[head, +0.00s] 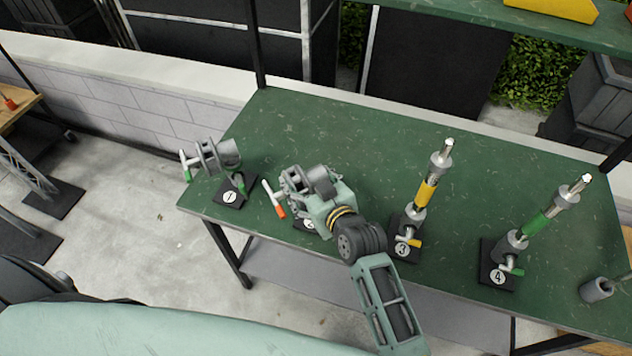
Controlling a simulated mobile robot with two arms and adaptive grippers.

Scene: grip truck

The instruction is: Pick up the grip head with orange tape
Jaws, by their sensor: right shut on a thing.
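The grip head with orange tape (274,200) is at the second place on the green table (330,125). Its pale T-handle with the orange end sticks out to the left, and much of its body is hidden by my gripper. My right gripper (303,186) comes in from the bottom and is shut on this grip head, over the second black pad. That pad is mostly hidden, and I cannot tell whether the head touches it. My left gripper is not in view.
A grip head with green tape (215,156) stands left on pad 1. A yellow-banded piece (426,190) stands on pad 3 and a green-banded piece (535,226) on pad 4, both close on the right. A grey cylinder (597,290) lies at the right edge. The table's back is clear.

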